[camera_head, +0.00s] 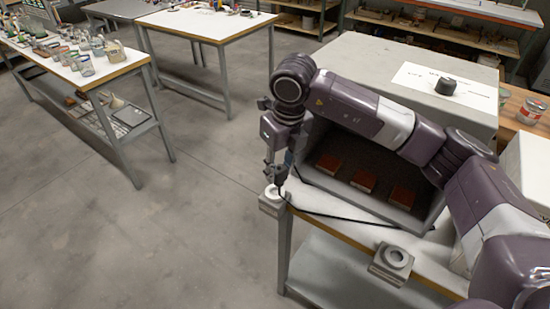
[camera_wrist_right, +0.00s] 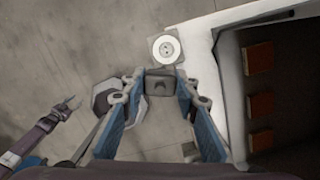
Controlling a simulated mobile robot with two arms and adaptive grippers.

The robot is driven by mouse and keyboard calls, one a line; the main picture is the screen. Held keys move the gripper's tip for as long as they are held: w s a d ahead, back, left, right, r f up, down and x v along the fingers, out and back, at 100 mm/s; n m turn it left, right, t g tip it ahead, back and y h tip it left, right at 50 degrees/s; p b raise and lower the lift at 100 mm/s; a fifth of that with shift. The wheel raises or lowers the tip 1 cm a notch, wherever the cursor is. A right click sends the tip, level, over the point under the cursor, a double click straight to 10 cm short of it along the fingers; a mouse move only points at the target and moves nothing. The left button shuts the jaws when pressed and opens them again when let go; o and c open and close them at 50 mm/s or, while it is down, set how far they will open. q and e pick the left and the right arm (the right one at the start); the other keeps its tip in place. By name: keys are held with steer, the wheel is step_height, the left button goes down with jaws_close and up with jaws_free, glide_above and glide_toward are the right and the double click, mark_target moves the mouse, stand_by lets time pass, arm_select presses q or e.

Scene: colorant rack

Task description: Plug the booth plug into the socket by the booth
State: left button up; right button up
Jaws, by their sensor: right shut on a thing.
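My right gripper (camera_head: 276,176) hangs pointing down over the left corner of the booth table. It is shut on the booth plug, a dark grey block (camera_wrist_right: 160,83) between the blue-padded fingers in the right wrist view. A white round socket (camera_head: 271,194) on a grey block sits at that table corner. In the right wrist view the socket (camera_wrist_right: 167,50) lies just beyond the plug, uncovered; the plug looks apart from it. A black cable runs from the plug across the tabletop. What seems to be my left gripper (camera_wrist_right: 66,106) shows small at the left; its jaws are unclear.
The grey booth (camera_head: 345,150), open at the front, holds reddish-brown blocks. A black knob-like piece (camera_head: 446,86) stands on the booth top. A table with glass jars (camera_head: 85,65) is at left; the floor between is clear.

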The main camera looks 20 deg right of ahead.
steer(key=w+m, duration=0.1)
steer(key=m, duration=0.3)
steer(key=w+m+h, duration=0.1)
steer(key=m, duration=0.4)
steer(key=w+m+h+p, duration=0.1)
steer(key=m, duration=0.4)
steer(key=shift+w+f+g, duration=0.3)
steer(key=shift+w+f, duration=0.1)
steer(key=shift+d, duration=0.1)
steer(key=shift+f+b, duration=2.2)
steer(key=shift+f, duration=0.7)
steer(key=shift+f+b, duration=0.9)
steer(key=shift+f, duration=0.3)
steer(key=o, duration=1.2)
steer(key=shift+r, duration=0.1)
